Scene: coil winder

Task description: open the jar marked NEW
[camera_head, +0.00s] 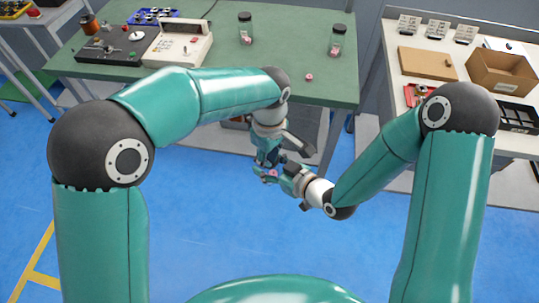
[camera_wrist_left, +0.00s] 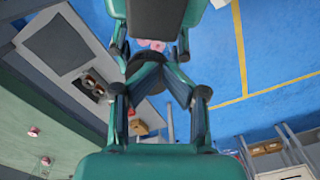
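Two clear jars with dark lids stand upright on the green table, a left jar (camera_head: 245,28) and a right jar (camera_head: 336,42). Each has something pinkish inside. I cannot read a mark on either, so I cannot tell which is NEW. My left gripper (camera_head: 268,164) points down in front of the table, away from both jars. My right gripper (camera_head: 284,173) meets it from the right. The fingertips overlap and hide each other.
A loose pink piece (camera_head: 309,77) lies on the green table (camera_head: 225,65) before the right jar. The right bench (camera_head: 400,48) holds a cardboard box (camera_head: 500,73) and a dark tray (camera_head: 517,117). Blue floor is clear below.

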